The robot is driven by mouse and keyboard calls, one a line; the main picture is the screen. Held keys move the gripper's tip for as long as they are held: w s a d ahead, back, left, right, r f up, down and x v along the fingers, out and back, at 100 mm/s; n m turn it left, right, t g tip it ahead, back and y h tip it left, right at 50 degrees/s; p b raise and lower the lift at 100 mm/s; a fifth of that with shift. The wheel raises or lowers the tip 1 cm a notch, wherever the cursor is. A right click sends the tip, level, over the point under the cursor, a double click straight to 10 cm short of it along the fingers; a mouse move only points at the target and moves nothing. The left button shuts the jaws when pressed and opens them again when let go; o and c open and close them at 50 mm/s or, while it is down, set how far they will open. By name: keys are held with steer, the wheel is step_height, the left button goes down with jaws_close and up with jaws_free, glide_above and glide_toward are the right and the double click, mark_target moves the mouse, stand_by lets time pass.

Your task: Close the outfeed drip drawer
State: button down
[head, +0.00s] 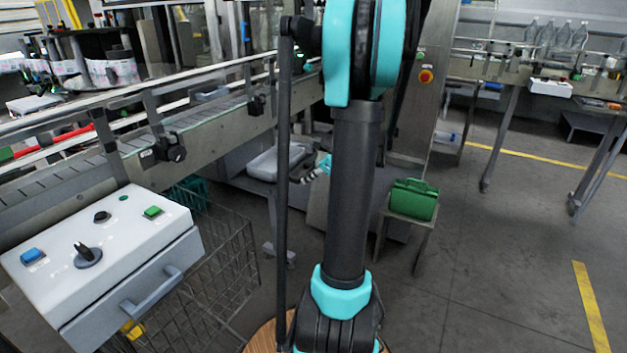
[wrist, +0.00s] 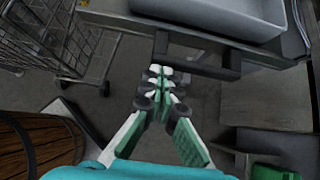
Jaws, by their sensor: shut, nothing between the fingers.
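The drip drawer (wrist: 268,38) shows in the wrist view as a grey tray at the top, with a dark bar handle (wrist: 205,71) on its front. In the head view the pale grey tray (head: 275,161) sits low under the conveyor, left of my arm, and seems to stick out from below it. My gripper (wrist: 160,76) is shut and empty, its fingertips close to the left end of the handle; I cannot tell whether they touch. In the head view my gripper (head: 311,176) shows small beside the tray, partly hidden by my arm.
A control box (head: 100,245) with its own handle stands at front left, above a wire cart (head: 215,270). A green case (head: 414,199) rests on a small stand right of my arm. A wooden barrel (wrist: 40,145) is at lower left in the wrist view. Open floor lies right.

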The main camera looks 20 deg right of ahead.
mark_target(257, 165)
stand_by(0.3)
steer(key=w+a, duration=0.4)
steer(key=w, duration=0.1)
steer(key=w+a, duration=0.4)
steer(key=w, duration=0.1)
steer(key=w+a, duration=0.4)
steer(key=w, duration=0.2)
steer(key=shift+a, duration=0.25)
steer(key=shift+w+a+r, duration=0.1)
steer(key=shift+w+a, duration=0.05)
steer(key=shift+w, duration=0.1)
